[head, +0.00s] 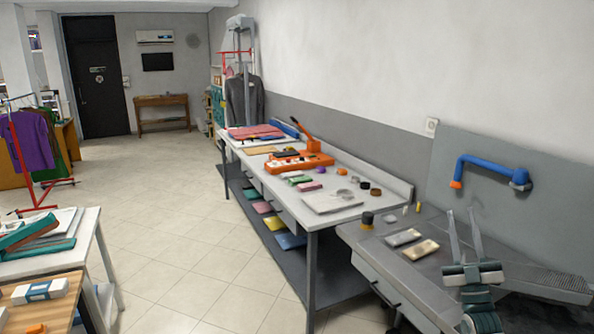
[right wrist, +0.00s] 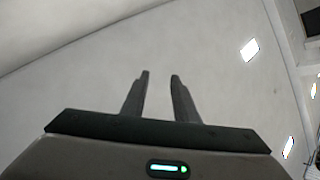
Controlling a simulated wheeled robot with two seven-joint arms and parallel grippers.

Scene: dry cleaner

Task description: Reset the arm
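My right gripper (head: 462,210) points upward in front of the grey worktop at the lower right of the head view. Its two fingers stand apart with nothing between them. The right wrist view also shows the fingers (right wrist: 160,76) apart and empty, against a pale plain surface. A blue bent arm (head: 490,163) with an orange end is mounted on the grey wall panel, above and to the right of my gripper; they look apart. My left gripper is not in view.
The grey worktop (head: 375,248) holds two small blocks and a dark-topped pot (head: 367,220). A long table (head: 338,212) behind it carries an orange lever device (head: 298,162) and several small items. A white table (head: 86,240) stands at left. The tiled floor (head: 190,240) between is clear.

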